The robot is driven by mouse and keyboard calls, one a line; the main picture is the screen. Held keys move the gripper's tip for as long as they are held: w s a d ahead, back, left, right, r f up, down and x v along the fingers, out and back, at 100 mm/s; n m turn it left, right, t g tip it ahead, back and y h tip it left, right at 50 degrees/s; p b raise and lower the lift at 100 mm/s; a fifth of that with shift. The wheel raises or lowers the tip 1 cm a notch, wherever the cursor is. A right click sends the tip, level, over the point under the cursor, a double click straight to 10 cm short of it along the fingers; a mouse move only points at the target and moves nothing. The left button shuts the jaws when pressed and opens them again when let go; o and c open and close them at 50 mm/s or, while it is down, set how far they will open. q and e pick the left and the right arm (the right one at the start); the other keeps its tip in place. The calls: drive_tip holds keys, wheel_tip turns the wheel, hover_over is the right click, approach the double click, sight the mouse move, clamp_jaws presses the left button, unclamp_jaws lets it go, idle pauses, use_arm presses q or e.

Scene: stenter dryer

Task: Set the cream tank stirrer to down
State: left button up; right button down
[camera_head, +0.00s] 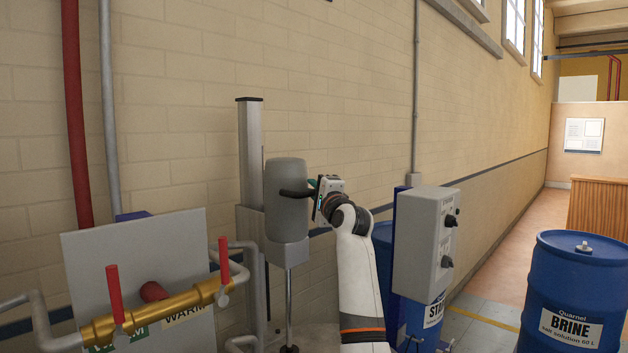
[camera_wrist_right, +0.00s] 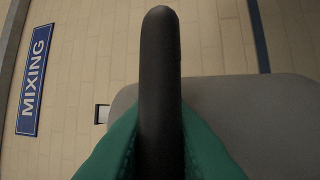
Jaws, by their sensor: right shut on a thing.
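The stirrer (camera_head: 287,225) is a grey rounded motor head on an upright metal column (camera_head: 250,150). Its thin shaft (camera_head: 289,300) hangs below, and the shaft's lower end is near the bottom edge of the head view. A black handle (camera_head: 297,193) sticks out from the motor head. My right gripper (camera_head: 316,192) is at the handle, reaching in from the right. In the right wrist view the handle (camera_wrist_right: 160,60) runs between the green fingers (camera_wrist_right: 160,145), which are shut on it. The grey motor head (camera_wrist_right: 260,115) is behind it. My left gripper is not in view.
A grey control box (camera_head: 428,240) with black knobs stands right of my right arm. Blue drums stand behind it and at right, one the brine drum (camera_head: 575,290). Brass piping (camera_head: 165,303) with red levers is at left. The brick wall (camera_head: 340,90) is behind.

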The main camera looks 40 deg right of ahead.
drive_tip(key=b, duration=1)
approach(306, 259)
drive_tip(key=x, duration=0.4)
drive_tip(key=shift+w+r, duration=0.2)
drive_tip(key=shift+w, duration=0.05)
drive_tip(key=shift+w+f, duration=0.1)
drive_tip(key=shift+f, duration=0.25)
drive_tip(key=c, duration=1.7)
unclamp_jaws()
drive_tip(key=shift+o, duration=0.3)
drive_tip(key=shift+r, duration=0.2)
drive_tip(key=shift+s, duration=0.3)
